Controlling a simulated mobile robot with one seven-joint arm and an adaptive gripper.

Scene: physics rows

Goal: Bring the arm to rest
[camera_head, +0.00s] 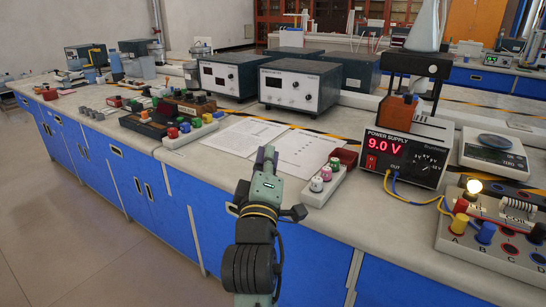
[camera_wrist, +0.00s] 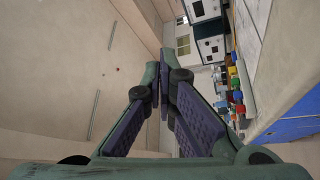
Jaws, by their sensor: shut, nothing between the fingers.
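My gripper (camera_head: 267,156) is at the end of my raised arm, in front of the bench edge in the head view. In the wrist view the fingers of my gripper (camera_wrist: 163,60) meet at their tips, shut, with nothing between them. The gripper points upward and away from the bench top, and no object touches it in either view.
The long lab bench (camera_head: 240,165) with blue cabinets runs behind my arm. On it stand a power supply (camera_head: 405,155) reading 9.0 V, a lit bulb circuit board (camera_head: 490,240), a balance (camera_head: 493,152) and paper sheets (camera_head: 305,150). Open floor (camera_head: 90,255) lies at the left.

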